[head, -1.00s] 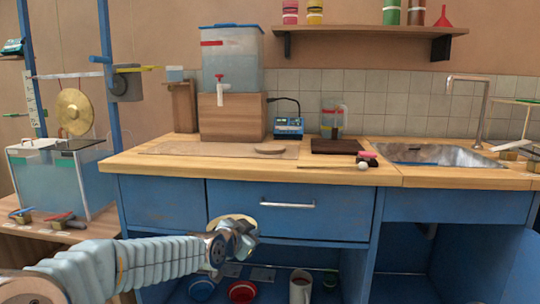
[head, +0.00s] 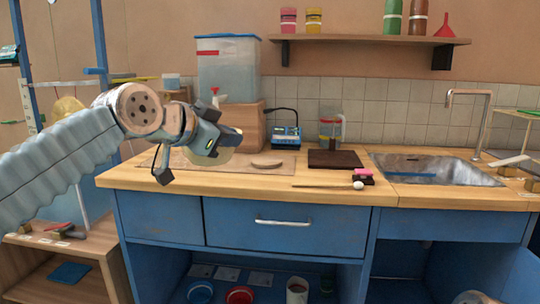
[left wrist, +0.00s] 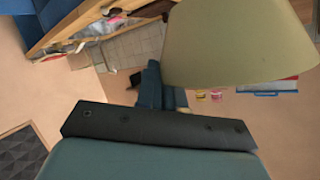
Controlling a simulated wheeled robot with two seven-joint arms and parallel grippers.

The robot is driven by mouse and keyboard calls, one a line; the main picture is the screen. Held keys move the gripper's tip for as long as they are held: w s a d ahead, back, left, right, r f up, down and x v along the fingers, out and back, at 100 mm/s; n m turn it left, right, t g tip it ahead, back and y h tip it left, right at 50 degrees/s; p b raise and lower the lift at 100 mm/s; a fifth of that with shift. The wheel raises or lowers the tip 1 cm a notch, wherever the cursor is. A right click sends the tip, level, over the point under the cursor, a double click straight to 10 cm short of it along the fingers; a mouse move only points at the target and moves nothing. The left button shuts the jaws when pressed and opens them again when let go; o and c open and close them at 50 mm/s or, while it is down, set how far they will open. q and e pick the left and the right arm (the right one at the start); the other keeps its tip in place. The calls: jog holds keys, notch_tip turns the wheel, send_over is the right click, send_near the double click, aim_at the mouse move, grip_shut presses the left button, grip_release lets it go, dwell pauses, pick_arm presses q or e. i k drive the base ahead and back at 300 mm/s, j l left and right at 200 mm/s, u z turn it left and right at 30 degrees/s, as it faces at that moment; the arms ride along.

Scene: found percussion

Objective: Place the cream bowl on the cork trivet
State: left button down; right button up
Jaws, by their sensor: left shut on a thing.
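My left gripper (head: 208,148) is shut on the cream bowl (head: 214,160) and holds it over the left part of the counter. The gripper covers much of the bowl, and the bowl looks tilted. In the left wrist view the cream bowl (left wrist: 238,45) fills the upper right, by the dark finger (left wrist: 150,85). The cork trivet (head: 267,163) is a flat, pale brown disc lying on the counter, to the right of the bowl. Its top is bare. My right gripper is not in view.
A water tank on a wooden block (head: 250,130) stands behind the bowl. The sink (head: 430,170) is further right. The counter's front middle is clear.

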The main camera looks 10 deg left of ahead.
aim_at(268, 160)
jog(key=i+l, duration=0.65)
jog(key=i, duration=0.15)
